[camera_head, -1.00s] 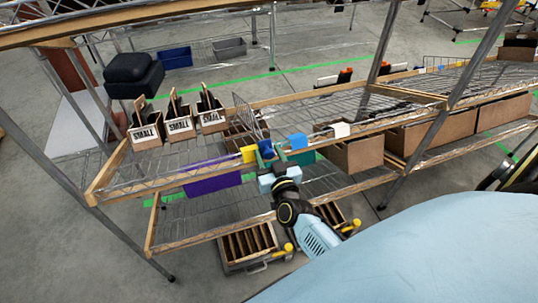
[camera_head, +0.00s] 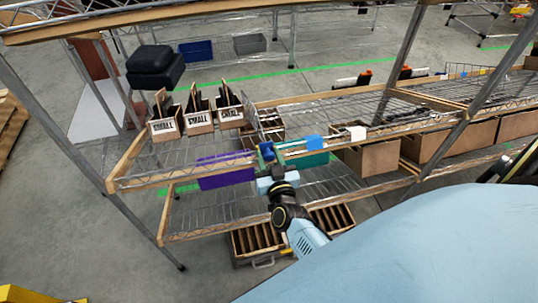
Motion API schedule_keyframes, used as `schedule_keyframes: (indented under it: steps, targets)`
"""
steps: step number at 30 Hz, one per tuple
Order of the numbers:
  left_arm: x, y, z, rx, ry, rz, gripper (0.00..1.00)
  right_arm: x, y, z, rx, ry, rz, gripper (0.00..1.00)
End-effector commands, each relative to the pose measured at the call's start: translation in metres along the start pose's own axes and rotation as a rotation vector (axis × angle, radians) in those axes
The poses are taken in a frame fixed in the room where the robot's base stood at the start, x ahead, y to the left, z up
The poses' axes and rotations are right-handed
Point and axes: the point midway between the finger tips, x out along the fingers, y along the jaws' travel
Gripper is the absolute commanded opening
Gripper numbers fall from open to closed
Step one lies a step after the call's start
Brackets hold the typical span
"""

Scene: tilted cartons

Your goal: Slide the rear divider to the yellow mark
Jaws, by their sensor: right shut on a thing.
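A wire divider (camera_head: 258,118) stands on the middle shelf, right of the small cartons, and its front end meets my right gripper (camera_head: 267,152) at the shelf's front rail. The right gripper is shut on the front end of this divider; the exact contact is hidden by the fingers. The yellow mark does not show now; the gripper covers that part of the rail. A blue mark (camera_head: 315,142) and a white mark (camera_head: 357,133) sit on the rail further right. My left gripper is not in view.
Several tilted cartons marked SMALL (camera_head: 198,122) stand left of the divider. A purple panel (camera_head: 226,173) and a teal panel (camera_head: 302,161) hang at the front rail. Brown bins (camera_head: 372,157) stand right. A partitioned box (camera_head: 257,240) sits below.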

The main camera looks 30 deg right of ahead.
Motion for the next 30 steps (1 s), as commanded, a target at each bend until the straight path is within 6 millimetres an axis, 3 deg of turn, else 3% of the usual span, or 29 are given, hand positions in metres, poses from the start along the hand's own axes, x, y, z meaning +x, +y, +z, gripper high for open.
schedule_keyframes:
  steps: [1, 2, 4, 13, 17, 30]
  targets:
    - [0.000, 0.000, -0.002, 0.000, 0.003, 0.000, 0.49, 0.000, 0.002, 0.000, -0.001, 0.001, 0.004, 0.00]
    - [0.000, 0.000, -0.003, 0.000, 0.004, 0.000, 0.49, 0.000, 0.002, 0.000, -0.001, 0.001, 0.003, 0.39]
    - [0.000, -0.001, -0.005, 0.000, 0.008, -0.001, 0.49, 0.000, 0.001, 0.000, -0.001, 0.001, 0.003, 0.48]
    - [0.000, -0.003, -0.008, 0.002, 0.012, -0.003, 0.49, -0.001, 0.000, 0.000, -0.001, 0.001, 0.000, 0.49]
    - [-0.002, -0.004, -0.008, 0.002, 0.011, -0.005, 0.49, -0.012, 0.000, 0.001, -0.001, -0.002, 0.000, 0.49]
    - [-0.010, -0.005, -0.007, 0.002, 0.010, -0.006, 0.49, -0.104, 0.000, 0.001, 0.000, -0.003, 0.000, 0.49]
